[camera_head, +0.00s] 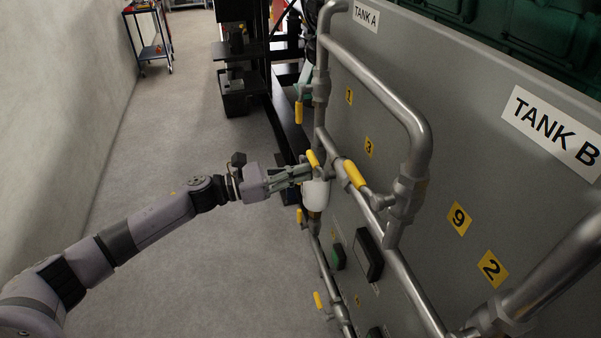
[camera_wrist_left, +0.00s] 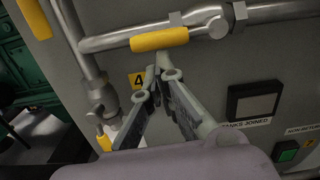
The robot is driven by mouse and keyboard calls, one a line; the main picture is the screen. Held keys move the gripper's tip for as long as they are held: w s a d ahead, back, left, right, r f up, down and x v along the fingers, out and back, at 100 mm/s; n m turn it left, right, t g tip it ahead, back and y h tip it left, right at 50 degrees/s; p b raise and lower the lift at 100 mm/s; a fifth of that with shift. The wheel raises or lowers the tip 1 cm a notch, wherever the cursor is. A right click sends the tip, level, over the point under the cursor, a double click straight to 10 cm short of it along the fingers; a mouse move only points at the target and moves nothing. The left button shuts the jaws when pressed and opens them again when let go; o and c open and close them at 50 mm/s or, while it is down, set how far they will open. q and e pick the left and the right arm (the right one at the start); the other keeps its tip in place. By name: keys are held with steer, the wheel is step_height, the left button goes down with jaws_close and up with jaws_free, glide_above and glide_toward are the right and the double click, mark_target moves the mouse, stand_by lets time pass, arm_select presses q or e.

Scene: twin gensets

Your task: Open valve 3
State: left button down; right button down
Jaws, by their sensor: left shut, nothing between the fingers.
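The yellow number 3 plate (camera_head: 369,146) is on the grey panel (camera_head: 420,150) in the head view. The nearest valve handle, a yellow lever (camera_head: 354,173), lies just below it on the pipework. Another yellow handle (camera_head: 313,158) is at my left gripper (camera_head: 307,171). The left gripper is shut and empty, its tips close to the pipes; contact cannot be told. In the left wrist view, the fingertips (camera_wrist_left: 162,76) are just below a yellow handle (camera_wrist_left: 160,39) lying along a horizontal pipe, beside a number 4 plate (camera_wrist_left: 137,80). My right gripper is not in view.
Other yellow handles hang at the left pipe (camera_head: 298,112) and lower down (camera_head: 318,300). Plates 1 (camera_head: 349,96), 9 (camera_head: 459,218) and 2 (camera_head: 491,268) mark the panel. Open floor (camera_head: 200,270) lies left of the panel.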

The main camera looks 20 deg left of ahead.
arm_select(q)
steer(key=s+a+f+b, duration=0.4)
steer(key=s+a+b, duration=0.2)
steer(key=a+b, duration=0.25)
step_height(320, 180, up, 8)
steer(key=n+t+h+b, duration=0.3)
steer(key=n+h, duration=0.1)
steer(key=n, duration=3.1)
steer(key=s+r+p+x, duration=0.1)
steer(key=p+x, duration=0.2)
steer(key=x, duration=0.7)
steer(key=shift+n+h, duration=0.3)
steer(key=shift+w+d+f, duration=0.15)
steer(key=shift+d+f, duration=0.1)
steer(key=shift+f, duration=0.45)
steer(key=shift+w+d+f, duration=0.15)
steer(key=shift+d+f, duration=0.1)
steer(key=shift+f, duration=0.45)
steer(key=shift+w+d+f, duration=0.15)
steer(key=shift+d+f, duration=0.05)
steer(key=shift+f, duration=0.5)
